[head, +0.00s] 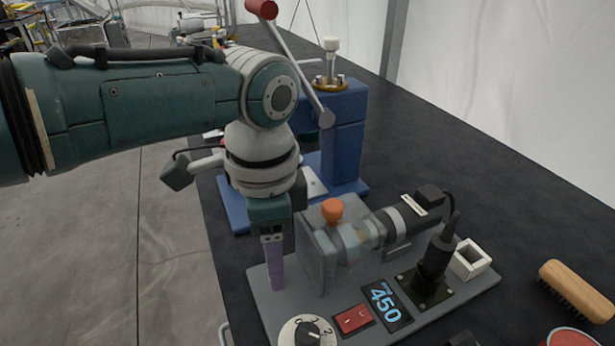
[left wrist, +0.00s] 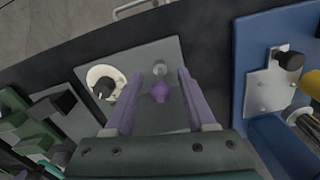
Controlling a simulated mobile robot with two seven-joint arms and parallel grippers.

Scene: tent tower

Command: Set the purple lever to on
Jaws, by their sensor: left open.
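The purple lever (left wrist: 160,91) shows in the left wrist view as a small purple knob on a grey base plate (left wrist: 171,52). A round metal piece (left wrist: 158,70) sits beside it. In the head view the lever is hidden behind my left gripper (head: 276,270), which points down at the left side of the grey machine base (head: 482,287). In the left wrist view my left gripper (left wrist: 159,76) is open, with one pale purple finger on each side of the lever. I cannot tell whether either finger touches it. My right gripper is not in view.
A blue press (head: 342,135) stands behind. A wooden brush (head: 578,290) lies right. The dark table (head: 480,150) is clear at back right.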

